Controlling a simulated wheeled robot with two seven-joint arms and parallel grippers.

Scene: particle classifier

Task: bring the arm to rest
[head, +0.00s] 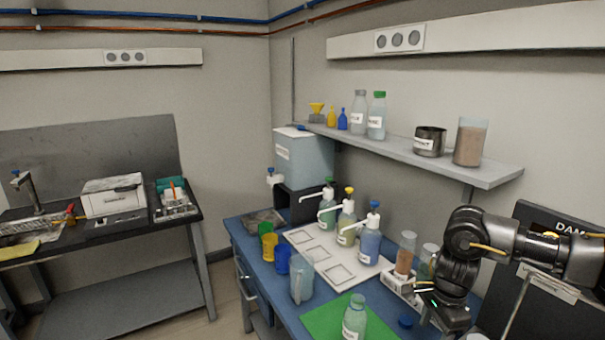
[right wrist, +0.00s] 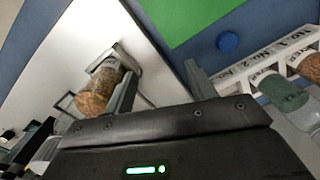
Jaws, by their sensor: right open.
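My right arm comes in from the right in the head view, and its gripper (head: 428,300) is low over the bench beside the white rack. In the right wrist view the right gripper (right wrist: 162,70) has its two fingers apart, with nothing between them. A jar with brown grains (right wrist: 100,88) stands by a square frame on a white surface (right wrist: 75,45), beyond the left finger; I cannot tell if they touch. My left gripper is not in view.
The labelled rack (right wrist: 265,58) holds jars with green and brown contents, close to the arm. Pump bottles (head: 369,245) stand on a white tray (head: 300,236). A shelf (head: 450,168) overhangs.

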